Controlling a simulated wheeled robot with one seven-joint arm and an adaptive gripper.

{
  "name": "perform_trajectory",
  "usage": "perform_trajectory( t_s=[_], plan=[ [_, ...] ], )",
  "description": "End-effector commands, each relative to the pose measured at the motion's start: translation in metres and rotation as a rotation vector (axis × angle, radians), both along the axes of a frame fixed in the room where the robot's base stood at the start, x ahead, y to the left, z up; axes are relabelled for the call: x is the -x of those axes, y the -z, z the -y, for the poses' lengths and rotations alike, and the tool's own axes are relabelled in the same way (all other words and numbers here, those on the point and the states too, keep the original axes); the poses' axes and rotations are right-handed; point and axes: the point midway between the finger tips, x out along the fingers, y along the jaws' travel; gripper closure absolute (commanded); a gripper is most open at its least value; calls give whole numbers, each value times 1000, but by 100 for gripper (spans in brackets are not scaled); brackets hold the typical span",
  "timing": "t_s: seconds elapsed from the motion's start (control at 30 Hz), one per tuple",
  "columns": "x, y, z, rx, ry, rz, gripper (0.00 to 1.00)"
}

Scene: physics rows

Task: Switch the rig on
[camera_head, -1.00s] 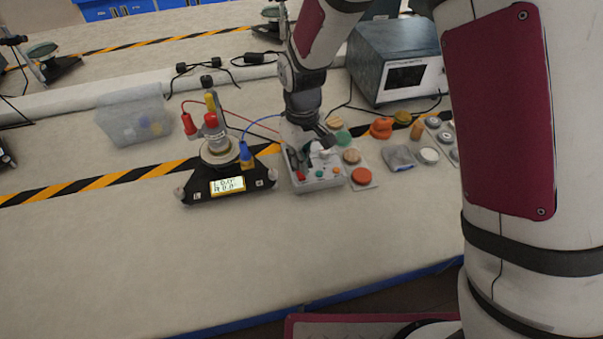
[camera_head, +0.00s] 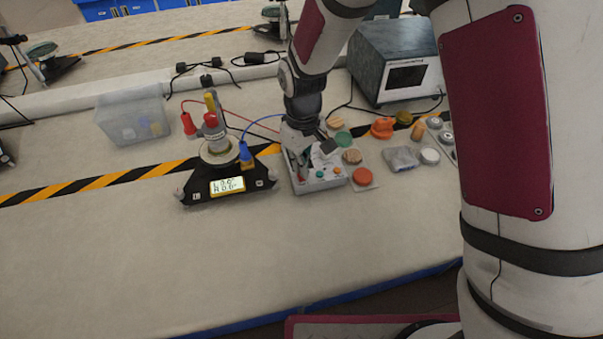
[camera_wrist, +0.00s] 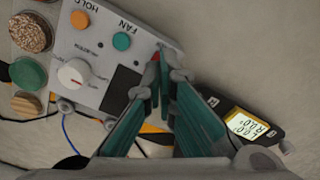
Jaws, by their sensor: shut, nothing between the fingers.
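The grey control box (camera_head: 325,184) stands on the bench, just right of the black rig base (camera_head: 204,192). The base carries a lit display (camera_head: 228,185). In the wrist view the control box (camera_wrist: 97,45) shows a white dial (camera_wrist: 74,73), a teal button (camera_wrist: 121,41), an orange button (camera_wrist: 79,19), a dark panel and upside-down FAN and HOLD labels. A small red part (camera_wrist: 155,56) shows at the fingertips, at the box's edge. My gripper (camera_wrist: 167,75) is shut and empty, its tips over that edge; contact cannot be told. The head view shows my gripper (camera_head: 301,172) over the box's left side.
Coloured round samples, including an orange one (camera_head: 362,176), lie right of the box. A grey instrument (camera_head: 390,62) stands behind them. A clear bin (camera_head: 134,118) is at the back left. Red and blue leads reach the rig. The front bench is clear.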

Motion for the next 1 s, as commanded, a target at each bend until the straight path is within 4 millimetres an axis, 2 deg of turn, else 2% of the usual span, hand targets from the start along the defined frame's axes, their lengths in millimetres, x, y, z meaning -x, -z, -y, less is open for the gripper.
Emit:
perform_trajectory(
  t_s=[1.0],
  plan=[
    [0, 5, 0, 1, 0, -1, 100]
  ],
)
